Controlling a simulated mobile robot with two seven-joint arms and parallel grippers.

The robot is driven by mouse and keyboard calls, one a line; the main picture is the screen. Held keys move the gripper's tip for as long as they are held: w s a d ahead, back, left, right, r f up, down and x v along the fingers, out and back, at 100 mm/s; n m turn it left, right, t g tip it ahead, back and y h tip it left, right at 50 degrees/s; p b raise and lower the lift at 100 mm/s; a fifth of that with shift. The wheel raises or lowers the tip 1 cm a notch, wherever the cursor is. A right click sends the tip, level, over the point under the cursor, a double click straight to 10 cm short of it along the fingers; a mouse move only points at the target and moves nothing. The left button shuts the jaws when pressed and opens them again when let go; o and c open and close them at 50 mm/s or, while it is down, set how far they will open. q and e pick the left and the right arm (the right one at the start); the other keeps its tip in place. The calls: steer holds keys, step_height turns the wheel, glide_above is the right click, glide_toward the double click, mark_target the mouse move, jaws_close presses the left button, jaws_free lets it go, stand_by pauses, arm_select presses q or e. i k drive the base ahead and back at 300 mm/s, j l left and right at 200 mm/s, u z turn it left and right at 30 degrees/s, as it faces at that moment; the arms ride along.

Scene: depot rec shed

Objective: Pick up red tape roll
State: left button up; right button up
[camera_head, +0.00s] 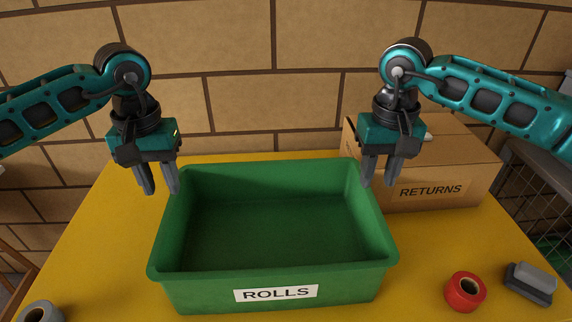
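The red tape roll (466,292) lies on the yellow table at the lower right, to the right of the green bin. My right gripper (378,183) is in the air above the bin's right rim, up and to the left of the red roll and well apart from it. Its fingers are spread with nothing between them. My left gripper (160,190) hangs above the bin's left rim, also with its fingers apart and empty.
An empty green bin (276,275) labelled ROLLS stands mid-table (85,250). A cardboard box (450,175) labelled RETURNS sits behind right. A grey roll (42,312) is at the lower left edge. A dark and grey block-shaped object (530,283) lies right of the red roll.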

mark_target(465, 292)
steer(key=k, duration=1)
